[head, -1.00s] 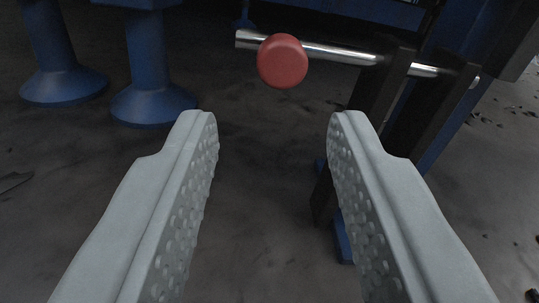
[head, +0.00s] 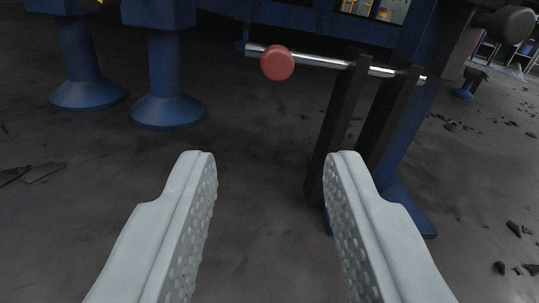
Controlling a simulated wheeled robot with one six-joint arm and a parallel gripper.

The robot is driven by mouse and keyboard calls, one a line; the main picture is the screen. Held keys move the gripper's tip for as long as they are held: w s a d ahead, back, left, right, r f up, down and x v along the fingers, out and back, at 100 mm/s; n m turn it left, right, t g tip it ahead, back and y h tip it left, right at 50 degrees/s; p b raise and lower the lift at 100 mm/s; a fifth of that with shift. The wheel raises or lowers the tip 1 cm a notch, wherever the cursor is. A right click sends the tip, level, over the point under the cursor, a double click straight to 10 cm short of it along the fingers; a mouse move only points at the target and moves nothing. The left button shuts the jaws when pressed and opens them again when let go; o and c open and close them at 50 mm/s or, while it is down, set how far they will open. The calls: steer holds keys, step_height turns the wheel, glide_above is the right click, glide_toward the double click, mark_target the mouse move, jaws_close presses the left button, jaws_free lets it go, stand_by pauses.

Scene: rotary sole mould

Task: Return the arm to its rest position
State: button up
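My gripper (head: 270,160) is open and empty, its two pale grey fingers with dimpled inner pads apart in the lower middle of the head view. Beyond the gap lies bare dark floor. A red round knob (head: 277,63) on a metal bar (head: 330,63) is ahead of and above the fingertips, apart from them. The rest of my arm is not in view.
Black upright brackets (head: 340,125) hold the bar, close behind the right finger in the picture. Blue machine feet (head: 168,105) stand at left, and a blue leg (head: 402,160) at right. Dark debris (head: 515,230) lies at right. The middle floor is clear.

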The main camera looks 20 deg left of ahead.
steer(key=w+d+r+h, duration=0.1)
steer(key=w+r, duration=0.2)
steer(key=r, duration=0.7)
steer(key=w+d+r, duration=0.1)
steer(key=w+r, duration=0.2)
steer(key=r, duration=0.7)
steer(key=w+r+h, duration=0.1)
steer(key=w+r, duration=0.2)
steer(key=r, duration=0.6)
steer(key=s+d+r+m+h, duration=0.1)
steer(key=s+d+r, duration=0.15)
steer(key=r, duration=1.25)
steer(key=s+d+r+m+h, duration=0.1)
steer(key=s+d+r, duration=0.15)
steer(key=r, duration=1.25)
steer(key=s+d+r+m+t+h, duration=0.1)
steer(key=s+d+r+m+h, duration=0.15)
steer(key=s+r, duration=2)
steer(key=s+d+r+m, duration=0.1)
steer(key=s+r, duration=0.3)
steer(key=s, duration=0.9)
steer(key=s+d+r, duration=0.1)
steer(key=s+r, duration=0.4)
steer(key=s, duration=0.8)
steer(key=shift+d+m, duration=0.25)
steer(key=shift+m, duration=0.1)
